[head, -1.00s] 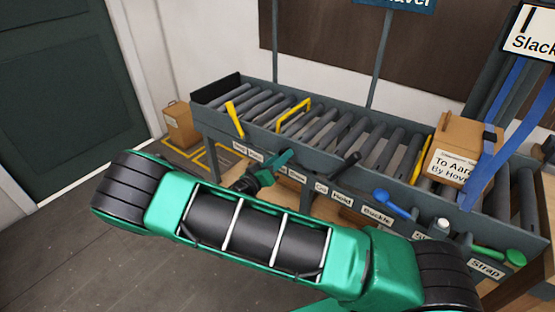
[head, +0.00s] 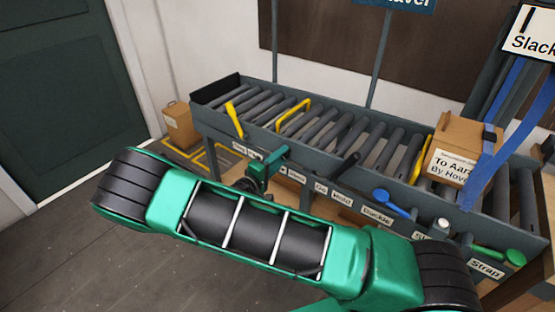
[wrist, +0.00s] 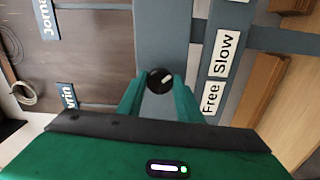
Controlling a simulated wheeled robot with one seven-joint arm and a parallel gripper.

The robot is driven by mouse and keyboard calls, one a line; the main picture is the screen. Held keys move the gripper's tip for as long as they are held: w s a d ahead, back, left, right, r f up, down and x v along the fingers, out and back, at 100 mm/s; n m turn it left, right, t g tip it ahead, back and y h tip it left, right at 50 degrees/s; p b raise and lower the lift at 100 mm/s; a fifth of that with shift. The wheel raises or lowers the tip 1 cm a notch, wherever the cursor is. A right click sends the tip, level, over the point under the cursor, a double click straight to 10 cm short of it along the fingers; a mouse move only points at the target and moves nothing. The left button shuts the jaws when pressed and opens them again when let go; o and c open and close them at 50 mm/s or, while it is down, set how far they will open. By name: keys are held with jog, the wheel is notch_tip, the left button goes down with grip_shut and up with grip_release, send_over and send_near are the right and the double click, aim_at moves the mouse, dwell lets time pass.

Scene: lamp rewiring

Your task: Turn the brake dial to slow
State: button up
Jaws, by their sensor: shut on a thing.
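The brake dial (wrist: 160,80) is a small round black knob with a short white mark, seen in the wrist view. The mark slants up and to the right, roughly towards the "Slow" label (wrist: 226,52); the "Free" label (wrist: 211,97) lies below that one. My gripper (wrist: 160,88) has its two green fingers on either side of the dial and is shut on it. In the head view my gripper (head: 279,156) is at the conveyor's front rail, and the dial is hidden there.
The roller conveyor (head: 222,135) carries a yellow lever (head: 234,120), a yellow hoop (head: 294,113) and a cardboard box (head: 463,140). A black handle (head: 345,164) and a blue knob (head: 391,204) stick out along the front. Another box (head: 180,124) stands by the door.

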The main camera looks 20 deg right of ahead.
jog(key=shift+f+n, duration=0.1)
jog(key=shift+n, duration=0.5)
jog(key=o, duration=1)
jog(key=v, duration=1)
jog(key=shift+s+a, duration=0.15)
jog(key=shift+a, duration=0.15)
